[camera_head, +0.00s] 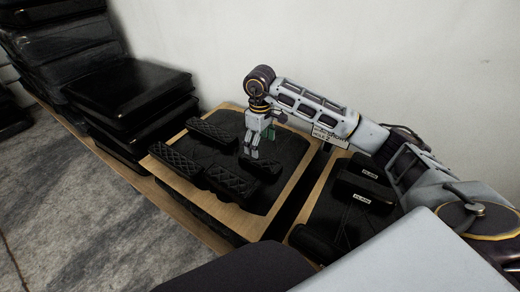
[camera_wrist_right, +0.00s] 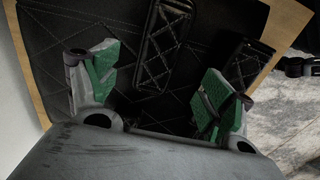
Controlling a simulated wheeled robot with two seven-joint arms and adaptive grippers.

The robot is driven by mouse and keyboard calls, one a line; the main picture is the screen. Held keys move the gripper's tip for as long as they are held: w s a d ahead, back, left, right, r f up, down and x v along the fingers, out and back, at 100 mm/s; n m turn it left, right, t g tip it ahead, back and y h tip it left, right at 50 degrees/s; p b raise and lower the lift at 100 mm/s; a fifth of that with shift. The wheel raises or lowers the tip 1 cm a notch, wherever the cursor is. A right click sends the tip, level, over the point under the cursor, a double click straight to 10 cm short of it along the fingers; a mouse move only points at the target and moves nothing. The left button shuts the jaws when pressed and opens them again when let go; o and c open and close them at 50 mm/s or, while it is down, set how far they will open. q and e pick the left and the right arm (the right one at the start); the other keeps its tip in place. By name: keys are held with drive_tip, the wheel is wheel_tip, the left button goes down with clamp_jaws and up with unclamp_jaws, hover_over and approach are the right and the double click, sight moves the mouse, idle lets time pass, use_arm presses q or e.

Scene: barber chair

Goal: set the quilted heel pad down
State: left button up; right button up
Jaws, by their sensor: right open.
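Several black quilted pads lie on a wood-edged black board (camera_head: 225,213) in the head view. I cannot tell which is the heel pad. In the right wrist view my right gripper (camera_wrist_right: 155,95) is open, its green-padded fingers apart with nothing between them. A quilted pad (camera_wrist_right: 166,45) lies beyond the gap, and another (camera_wrist_right: 246,62) shows behind the right finger. My left gripper is not in view.
A second wood-edged board at the right holds black pieces with small white labels (camera_head: 369,174). Black padded cushions (camera_head: 130,90) are stacked at the left. A pale wall (camera_head: 200,45) stands behind. Grey marbled floor (camera_head: 75,205) lies in front.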

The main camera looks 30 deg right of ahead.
drive_tip(key=shift+r, duration=1)
